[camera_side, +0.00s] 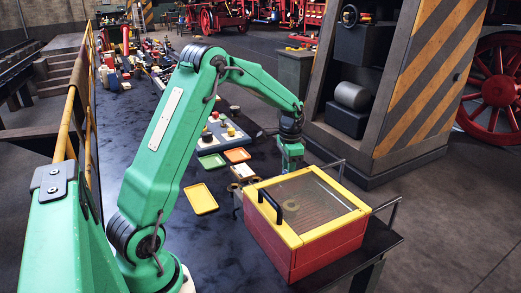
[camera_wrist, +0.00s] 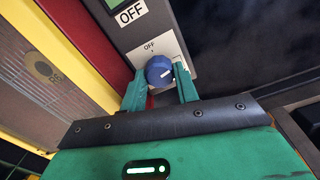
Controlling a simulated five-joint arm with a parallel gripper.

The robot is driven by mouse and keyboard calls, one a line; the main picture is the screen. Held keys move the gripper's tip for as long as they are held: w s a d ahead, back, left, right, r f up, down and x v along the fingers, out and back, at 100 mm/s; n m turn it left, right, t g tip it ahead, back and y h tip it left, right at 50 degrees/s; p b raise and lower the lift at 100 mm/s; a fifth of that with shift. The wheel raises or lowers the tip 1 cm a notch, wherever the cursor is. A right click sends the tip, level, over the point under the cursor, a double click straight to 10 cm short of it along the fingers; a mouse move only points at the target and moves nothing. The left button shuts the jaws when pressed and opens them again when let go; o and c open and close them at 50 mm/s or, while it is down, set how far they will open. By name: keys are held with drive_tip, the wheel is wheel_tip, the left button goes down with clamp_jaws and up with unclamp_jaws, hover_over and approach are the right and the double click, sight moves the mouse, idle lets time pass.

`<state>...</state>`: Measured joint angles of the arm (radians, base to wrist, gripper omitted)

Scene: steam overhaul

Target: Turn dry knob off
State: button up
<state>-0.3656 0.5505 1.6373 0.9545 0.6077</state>
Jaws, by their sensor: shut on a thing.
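The dry knob (camera_wrist: 159,71) is a round blue knob with a white pointer line, on a pale plate (camera_wrist: 148,50) marked OFF. In the wrist view the pointer is aimed to the upper right, not straight at the OFF mark. My gripper (camera_wrist: 162,78) has its two green fingers on either side of the knob, shut on it. The knob is hidden there.
A larger OFF label (camera_wrist: 131,13) is above the knob plate in the wrist view. A yellow tray (camera_side: 201,199), a green tray (camera_side: 212,161) and an orange tray (camera_side: 237,155) lie on the dark table.

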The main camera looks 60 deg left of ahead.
drive_tip(key=n, duration=0.4)
drive_tip(key=shift+n, duration=0.3)
drive_tip(key=n, duration=0.3)
drive_tip(key=shift+n, duration=0.3)
drive_tip(key=n, duration=0.3)
drive_tip(key=shift+r+n, duration=0.1)
drive_tip(key=shift+n, duration=0.2)
drive_tip(key=shift+a+n, duration=0.1)
drive_tip(key=shift+n, duration=1.7)
drive_tip(key=o, duration=0.7)
drive_tip(key=shift+r, duration=0.1)
drive_tip(key=shift+r, duration=3.8)
